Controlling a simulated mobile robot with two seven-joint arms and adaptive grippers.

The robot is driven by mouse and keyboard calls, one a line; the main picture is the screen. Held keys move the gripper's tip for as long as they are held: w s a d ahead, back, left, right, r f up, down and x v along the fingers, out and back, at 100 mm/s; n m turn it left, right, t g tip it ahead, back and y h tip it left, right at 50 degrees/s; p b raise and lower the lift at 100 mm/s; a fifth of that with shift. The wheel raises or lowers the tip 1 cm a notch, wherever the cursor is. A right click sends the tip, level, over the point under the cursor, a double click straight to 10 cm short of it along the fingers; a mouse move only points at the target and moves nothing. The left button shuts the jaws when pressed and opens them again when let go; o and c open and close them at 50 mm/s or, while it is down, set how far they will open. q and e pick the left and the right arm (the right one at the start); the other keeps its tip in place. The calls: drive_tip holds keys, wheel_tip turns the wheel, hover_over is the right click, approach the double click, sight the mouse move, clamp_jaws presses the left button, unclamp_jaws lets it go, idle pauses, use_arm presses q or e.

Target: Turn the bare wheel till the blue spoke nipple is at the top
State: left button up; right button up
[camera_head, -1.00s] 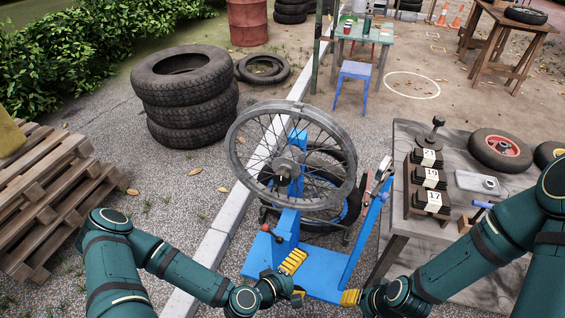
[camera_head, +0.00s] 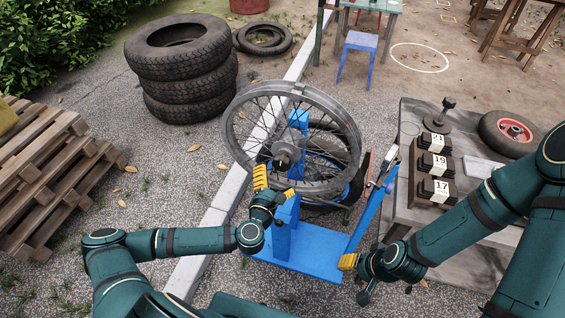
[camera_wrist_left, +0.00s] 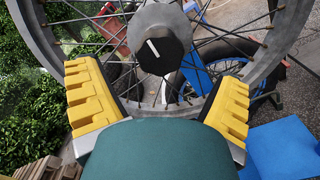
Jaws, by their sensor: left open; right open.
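The bare wheel (camera_head: 241,160) is a grey spoked rim mounted on the blue stand (camera_head: 315,250). Its dark hub (camera_head: 288,158) faces me; in the left wrist view the hub end (camera_wrist_left: 158,50) is a black cap with a white line. My left gripper (camera_head: 274,183) is open in front of the wheel's lower left, its yellow fingers (camera_wrist_left: 160,100) spread below the hub with nothing between them. My right gripper (camera_head: 348,262) is low by the stand's right side; its fingers are open. I cannot make out a blue spoke nipple; some nipples in the left wrist view look reddish.
A wooden bench (camera_head: 455,229) at the right holds black blocks (camera_head: 430,190) numbered 17, 19 and 21, and a red-hubbed wheel (camera_head: 510,134). Stacked tyres (camera_head: 183,100) stand behind left, pallets (camera_head: 40,180) at far left. A tyre with a blue rim sits behind the bare wheel.

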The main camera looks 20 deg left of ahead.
sight(281, 166)
use_arm(q)
drive_tip(key=w, duration=0.6)
drive_tip(key=shift+w+d, duration=0.1)
drive_tip(key=shift+d, duration=0.05)
drive_tip(key=c, duration=1.3)
